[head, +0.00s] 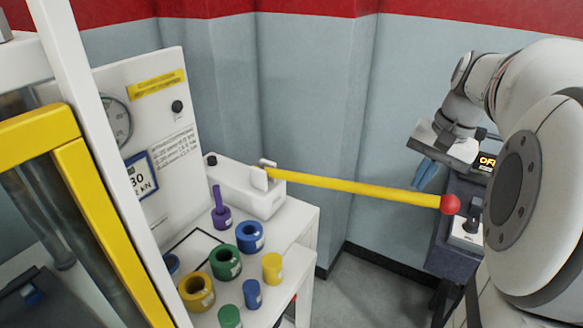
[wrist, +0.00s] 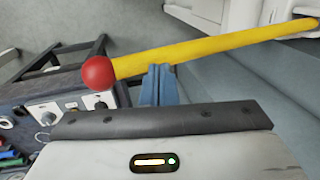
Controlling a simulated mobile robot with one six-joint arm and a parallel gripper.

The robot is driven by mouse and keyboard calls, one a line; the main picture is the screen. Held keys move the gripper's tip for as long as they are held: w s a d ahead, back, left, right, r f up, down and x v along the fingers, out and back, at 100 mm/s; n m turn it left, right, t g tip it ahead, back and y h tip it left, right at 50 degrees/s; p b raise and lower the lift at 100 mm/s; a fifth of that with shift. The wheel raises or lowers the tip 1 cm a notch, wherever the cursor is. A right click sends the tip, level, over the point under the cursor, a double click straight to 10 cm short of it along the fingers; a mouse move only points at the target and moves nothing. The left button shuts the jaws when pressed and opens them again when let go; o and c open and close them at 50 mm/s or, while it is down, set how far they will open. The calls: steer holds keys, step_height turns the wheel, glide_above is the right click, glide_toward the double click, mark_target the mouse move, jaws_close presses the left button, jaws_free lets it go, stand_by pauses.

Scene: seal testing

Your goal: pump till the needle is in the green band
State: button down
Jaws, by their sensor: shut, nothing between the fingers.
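The yellow pump lever (head: 355,187) runs from the white pump block (head: 245,187) on the bench out to a red ball knob (head: 450,204). The wrist view also shows the lever (wrist: 215,48) and the red knob (wrist: 98,73). My gripper (head: 421,184) has its blue fingers shut and empty, pointing down at the lever near its knob end. In the wrist view the fingertips (wrist: 161,67) meet the lever's edge; I cannot tell if they touch. The round gauge (head: 117,120) on the white panel is seen at a slant, and its needle and green band are unreadable.
Several coloured rings and plugs, including a green ring (head: 225,262), stand on the white bench (head: 300,235) below the pump block. A yellow-framed guard (head: 105,220) is at the left. A dark instrument unit (head: 460,215) stands at the right, close by the knob.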

step_height(320, 180, down, 15)
steer(key=b, duration=0.9)
steer(key=shift+s+d+b, duration=0.15)
steer(key=shift+b, duration=0.2)
steer(key=shift+r, duration=0.1)
steer(key=r+p, duration=0.5)
steer(key=r, duration=0.1)
steer(key=r+p, duration=0.6)
steer(key=r, duration=0.1)
steer(key=shift+a+r, duration=0.2)
steer(key=shift+r, duration=0.1)
steer(key=shift+f, duration=0.25)
